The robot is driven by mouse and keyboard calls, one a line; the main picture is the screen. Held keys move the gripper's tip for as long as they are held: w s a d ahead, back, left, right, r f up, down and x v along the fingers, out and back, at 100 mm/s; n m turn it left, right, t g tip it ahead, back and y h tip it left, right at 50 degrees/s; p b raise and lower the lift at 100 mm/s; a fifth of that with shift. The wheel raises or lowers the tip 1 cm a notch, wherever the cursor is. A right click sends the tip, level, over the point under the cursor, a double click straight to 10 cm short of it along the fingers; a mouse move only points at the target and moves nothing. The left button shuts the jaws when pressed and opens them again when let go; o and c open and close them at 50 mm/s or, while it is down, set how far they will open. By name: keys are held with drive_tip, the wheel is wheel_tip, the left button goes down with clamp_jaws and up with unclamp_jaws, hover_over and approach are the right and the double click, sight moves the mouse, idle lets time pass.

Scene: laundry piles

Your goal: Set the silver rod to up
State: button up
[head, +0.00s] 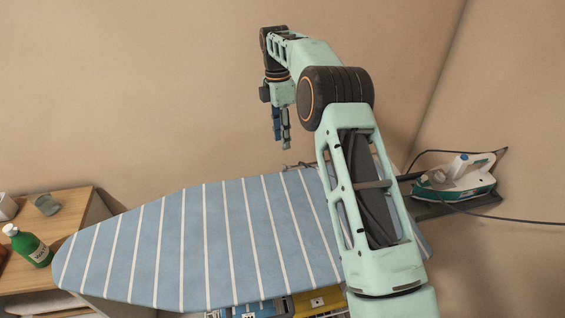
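My gripper (282,143) points down above the far edge of the blue ironing board with white stripes (183,245). Its fingers look close together, but the gap between them is too small to judge. Nothing is visible hanging from it. A small thin metal piece (298,165) shows at the board's far edge, just below and right of my gripper and apart from it. I cannot tell whether this is the silver rod. No other rod stands out clearly, and my arm hides part of the board's right side.
An iron (456,180) with a dark cord rests on a dark stand (460,206) at the right. A wooden cabinet (72,221) with a green bottle (31,249) and a glass (47,205) stands at the left. Colourful crates (318,302) are under the board. The board top is clear.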

drive_tip(key=f, duration=0.3)
drive_tip(key=s+f, duration=0.1)
drive_tip(key=f, duration=0.5)
drive_tip(key=shift+s+d+f+p, duration=0.2)
drive_tip(key=shift+d+f+p, duration=0.1)
drive_tip(key=shift+p, duration=0.1)
drive_tip(key=shift+r, duration=0.1)
clamp_jaws()
